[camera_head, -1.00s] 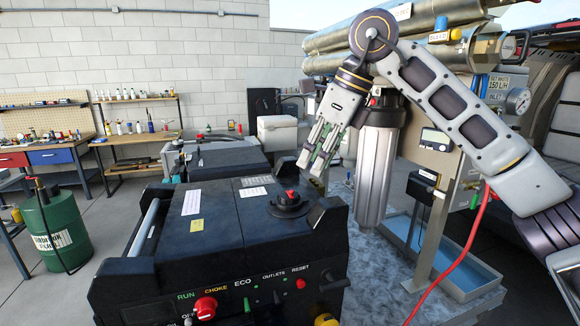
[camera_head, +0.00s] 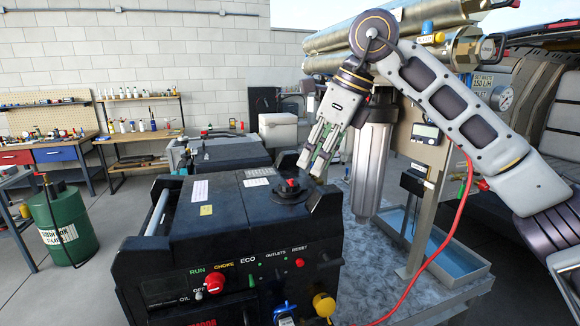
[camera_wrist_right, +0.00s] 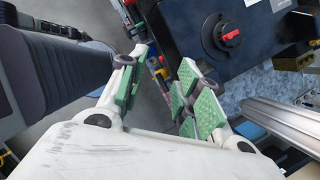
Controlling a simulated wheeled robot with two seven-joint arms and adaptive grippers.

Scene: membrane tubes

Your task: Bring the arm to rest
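My right gripper (camera_head: 318,166) hangs in front of the filter housing and beyond the black generator's top, in the head view. In the right wrist view its two green-padded fingers (camera_wrist_right: 160,95) stand apart with nothing between them. The arm comes in from the right, bent, with its elbow high before the silver membrane tubes (camera_head: 340,42). The black generator (camera_head: 240,222), with its round red-topped cap (camera_head: 291,186), is below and left of the gripper. My left gripper is not in view.
A blue-lined tray (camera_head: 462,262) and a red hose (camera_head: 440,245) lie to the right. A green drum (camera_head: 66,226) stands at left, with open floor between it and the generator.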

